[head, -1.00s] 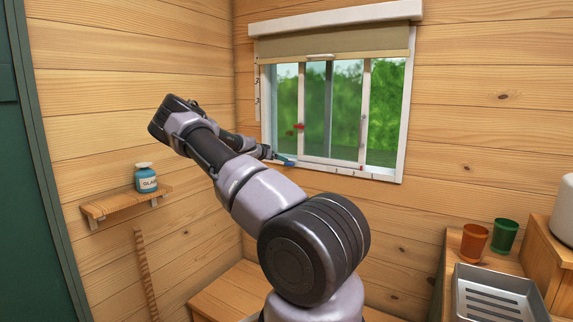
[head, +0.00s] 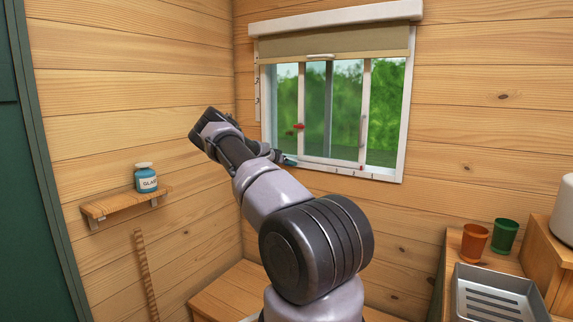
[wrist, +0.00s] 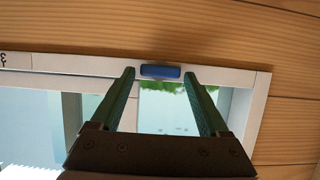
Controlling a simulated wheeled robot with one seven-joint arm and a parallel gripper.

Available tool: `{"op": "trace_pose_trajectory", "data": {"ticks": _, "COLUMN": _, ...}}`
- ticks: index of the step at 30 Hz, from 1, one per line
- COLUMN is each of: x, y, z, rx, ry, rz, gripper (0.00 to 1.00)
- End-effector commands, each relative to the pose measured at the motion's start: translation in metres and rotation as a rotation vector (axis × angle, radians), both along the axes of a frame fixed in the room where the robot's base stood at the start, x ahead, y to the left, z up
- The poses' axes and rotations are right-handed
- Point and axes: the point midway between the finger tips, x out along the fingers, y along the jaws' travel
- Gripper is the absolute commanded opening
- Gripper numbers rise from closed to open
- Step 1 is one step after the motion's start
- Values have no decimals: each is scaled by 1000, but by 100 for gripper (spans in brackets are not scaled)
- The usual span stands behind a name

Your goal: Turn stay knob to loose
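A blue bar-shaped knob (wrist: 160,71) sits on the white window frame (wrist: 60,62), near a corner, in the wrist view. Its long side runs along the frame. My gripper (wrist: 159,74) is open, with one green finger on each side of the knob. A narrow gap shows between each fingertip and the knob, so I see no grip on it. In the head view my gripper (head: 289,160) is at the lower left corner of the window (head: 345,100). The knob is too small or hidden to make out there.
Small red parts (head: 299,127) show on the window's left side. A shelf (head: 110,203) with a blue jar (head: 146,180) is on the left wall. Cups (head: 474,243) and a metal tray (head: 500,298) stand at lower right.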

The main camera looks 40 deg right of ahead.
Motion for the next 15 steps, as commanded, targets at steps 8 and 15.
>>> {"op": "trace_pose_trajectory", "data": {"ticks": 8, "x": 0, "y": 0, "z": 0, "rx": -1, "ry": 1, "rz": -1, "gripper": 7}}
{"op": "trace_pose_trajectory", "data": {"ticks": 15, "x": 1, "y": 1, "z": 0, "rx": -19, "ry": 45, "rz": 0, "gripper": 7}}
